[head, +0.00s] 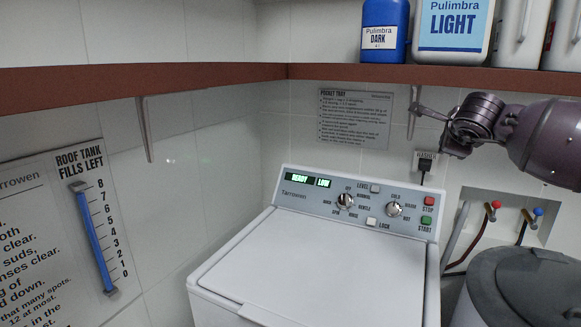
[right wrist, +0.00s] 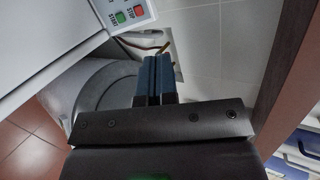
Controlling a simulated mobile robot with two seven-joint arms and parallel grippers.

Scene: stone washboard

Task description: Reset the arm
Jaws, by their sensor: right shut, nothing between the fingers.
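My right arm (head: 540,140) comes in from the right in the head view, raised in front of the back wall below the shelf. Its gripper (head: 420,108) points left there, near a shelf bracket. In the right wrist view the two blue-grey fingers (right wrist: 157,62) lie together, shut and empty. They touch nothing that I can see. My left arm and gripper are not in view.
A white washing machine (head: 310,262) stands below, lid closed, its display reading READY and LOW. A grey lidded bin (head: 520,285) stands right of it. The brown shelf (head: 440,74) above carries a blue bottle (head: 384,30) and white containers. Red and blue taps (head: 515,215) sit in a wall recess.

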